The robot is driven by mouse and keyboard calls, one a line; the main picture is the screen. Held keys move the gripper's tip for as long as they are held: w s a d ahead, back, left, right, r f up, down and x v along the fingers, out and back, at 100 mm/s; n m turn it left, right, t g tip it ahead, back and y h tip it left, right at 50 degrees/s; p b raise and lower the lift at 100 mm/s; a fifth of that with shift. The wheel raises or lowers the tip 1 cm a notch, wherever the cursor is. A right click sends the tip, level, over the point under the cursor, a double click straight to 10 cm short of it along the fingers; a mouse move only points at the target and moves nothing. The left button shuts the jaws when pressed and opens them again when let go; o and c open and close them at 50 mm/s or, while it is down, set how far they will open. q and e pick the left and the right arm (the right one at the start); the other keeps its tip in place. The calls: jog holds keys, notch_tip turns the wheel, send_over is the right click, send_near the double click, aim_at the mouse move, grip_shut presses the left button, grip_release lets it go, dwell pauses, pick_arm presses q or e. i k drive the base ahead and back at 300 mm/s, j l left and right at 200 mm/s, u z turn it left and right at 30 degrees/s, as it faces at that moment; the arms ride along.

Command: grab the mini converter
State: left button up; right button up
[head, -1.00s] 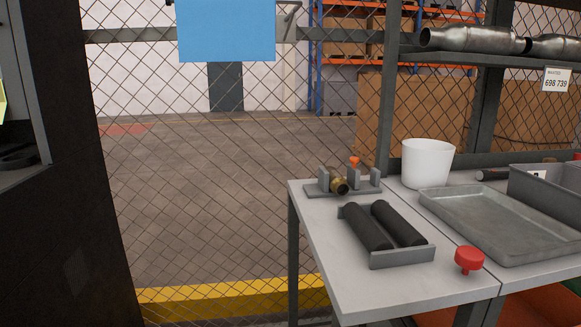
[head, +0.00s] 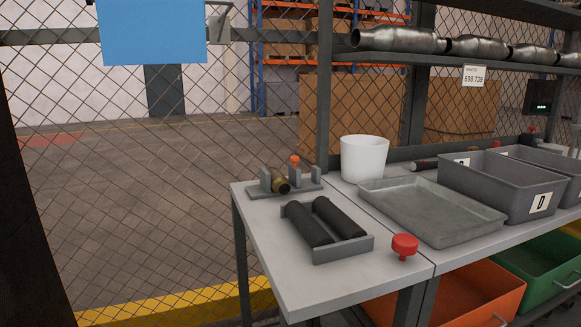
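No piece in view is clearly labelled as the mini converter. Several silvery metal converters lie in a row on the upper shelf (head: 440,57), the nearest converter (head: 400,40) at its left end. A small brass-coloured cylindrical piece (head: 280,184) sits in a grey holder (head: 262,192) at the back left of the table; I cannot tell whether it is a mini converter. Neither of my grippers is in view.
The grey table (head: 300,278) carries a roller cradle (head: 345,249), a red knob (head: 404,245), a white bucket (head: 363,158), a shallow tray (head: 440,232) and a grey bin marked D (head: 500,190). Orange (head: 465,300) and green (head: 540,262) bins sit below. Open floor lies left, behind mesh.

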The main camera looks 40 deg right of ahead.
aim_at(281, 184)
jog(key=z, duration=0.35)
jog(key=k+l+z, duration=0.1)
jog(key=z, duration=0.3)
jog(key=k+z, duration=0.1)
jog(key=z, duration=0.25)
